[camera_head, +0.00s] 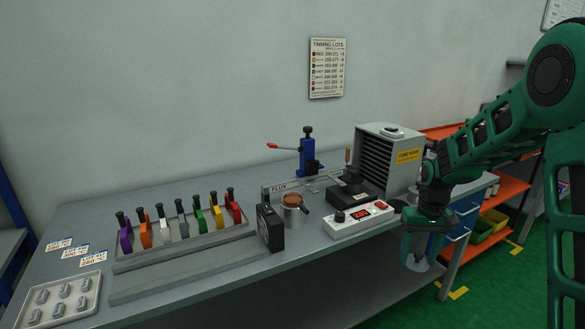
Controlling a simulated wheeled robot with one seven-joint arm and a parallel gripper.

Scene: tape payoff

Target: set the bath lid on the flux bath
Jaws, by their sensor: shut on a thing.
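The flux bath (291,213) is a small metal pot with a coppery brown surface showing in its open top. It stands near the table's front edge beside a "FLUX" sign (279,188). My gripper (418,254) hangs pointing down at the right, just off the table's front edge and well right of the bath. It is shut on a pale grey disc, apparently the bath lid (416,265), which sits below the fingers. The fingers hide part of the disc, and its exact grip is hard to see.
A white control box (357,221) with a red display, a black block (270,227) and a soldering iron stand (351,192) crowd the bath. A grey louvred unit (388,157) and a blue press (308,155) stand behind. A rack of coloured tools (180,244) fills the left.

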